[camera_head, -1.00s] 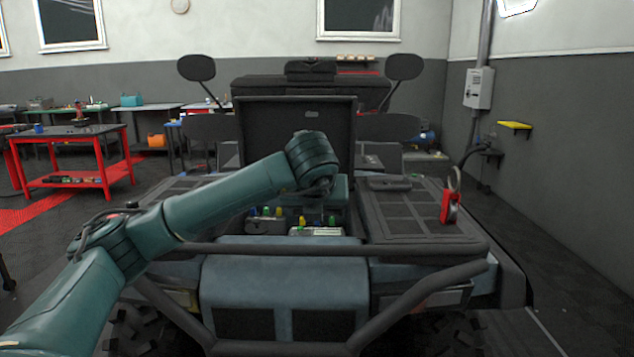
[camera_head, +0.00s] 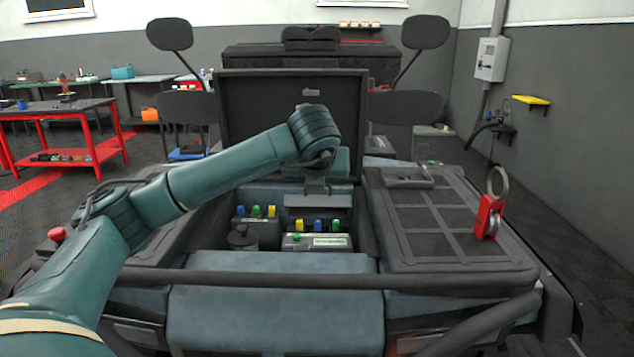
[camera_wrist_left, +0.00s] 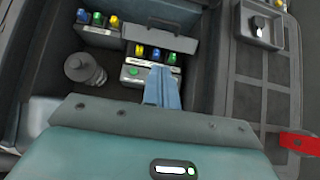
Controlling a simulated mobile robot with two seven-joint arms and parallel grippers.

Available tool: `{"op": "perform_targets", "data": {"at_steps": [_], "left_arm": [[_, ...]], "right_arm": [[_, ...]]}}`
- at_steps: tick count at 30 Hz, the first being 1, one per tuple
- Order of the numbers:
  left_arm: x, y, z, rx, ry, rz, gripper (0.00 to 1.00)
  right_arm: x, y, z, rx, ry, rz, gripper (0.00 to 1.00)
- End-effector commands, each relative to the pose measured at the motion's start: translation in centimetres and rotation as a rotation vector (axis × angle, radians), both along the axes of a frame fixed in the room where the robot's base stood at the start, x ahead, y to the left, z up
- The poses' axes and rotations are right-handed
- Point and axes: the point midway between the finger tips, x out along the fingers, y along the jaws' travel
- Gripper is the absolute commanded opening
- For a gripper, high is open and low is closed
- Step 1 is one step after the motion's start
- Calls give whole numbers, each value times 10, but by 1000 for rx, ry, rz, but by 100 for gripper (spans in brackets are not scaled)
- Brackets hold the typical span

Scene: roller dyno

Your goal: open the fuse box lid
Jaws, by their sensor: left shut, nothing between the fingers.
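The fuse box (camera_head: 315,242) sits in the open front compartment, with a pale label and a green round spot on its front. Yellow, blue and green fuses show uncovered on it. A grey panel that looks like its lid (camera_head: 313,201) stands raised behind these fuses. In the left wrist view the lid (camera_wrist_left: 160,40) has a dark handle at its far edge. My left gripper (camera_wrist_left: 162,82) is shut and empty, its fingers over the front of the fuse box (camera_wrist_left: 135,72). Whether they touch it I cannot tell. My right gripper is not in view.
A large dark hood panel (camera_head: 291,115) stands upright behind the compartment. A dark capped bottle (camera_head: 243,237) and more fuses are left of the box. A red clip with a ring (camera_head: 489,217) stands on the right deck. A tube bar (camera_head: 320,279) crosses the front.

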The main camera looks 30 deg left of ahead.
Motion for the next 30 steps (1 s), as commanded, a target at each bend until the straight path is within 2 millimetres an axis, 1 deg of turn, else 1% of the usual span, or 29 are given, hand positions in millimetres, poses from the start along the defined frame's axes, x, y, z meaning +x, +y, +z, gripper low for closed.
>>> {"op": "perform_targets", "data": {"at_steps": [12,13,16,21,30], "left_arm": [[53,34,-61,1,4,4,0],[58,36,-58,0,0,3,0],[69,44,-57,0,0,3,0],[81,51,-58,-1,1,1,0],[85,53,-59,0,1,-1,0]], "right_arm": [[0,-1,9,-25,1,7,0],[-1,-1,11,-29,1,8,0],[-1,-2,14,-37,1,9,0],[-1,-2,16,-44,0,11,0],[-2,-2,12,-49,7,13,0]]}}
